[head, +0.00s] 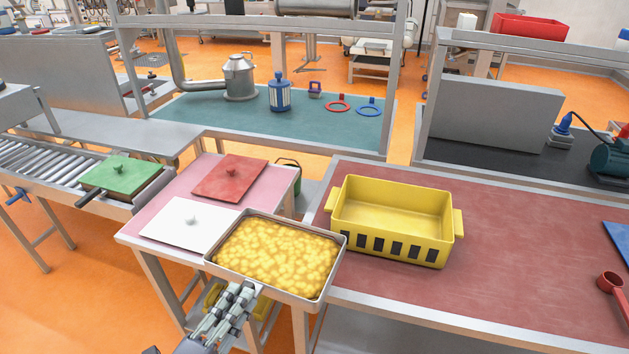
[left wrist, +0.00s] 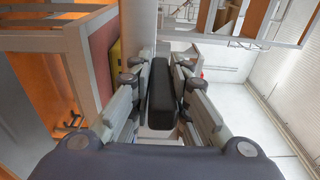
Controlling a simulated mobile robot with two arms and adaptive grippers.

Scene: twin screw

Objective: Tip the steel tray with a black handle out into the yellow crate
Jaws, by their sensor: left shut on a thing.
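The steel tray (head: 325,290) is full of yellow pieces and looks about level. It is at the near edge, over the gap between the pink table and the red-brown table. My left gripper (head: 240,292) is at its near left side. In the left wrist view the gripper (left wrist: 160,95) is shut on the tray's black handle (left wrist: 160,92). The yellow crate (head: 400,248) stands on the red-brown table, right of the tray and a little farther back. Its visible inside is empty. My right gripper is not in view.
A white lid (head: 172,230) and a red lid (head: 232,172) lie on the pink table (head: 210,160) left of the tray. A green-lidded tray (head: 120,175) sits on the roller conveyor. A red scoop (head: 610,285) lies far right. The table right of the crate is clear (head: 520,240).

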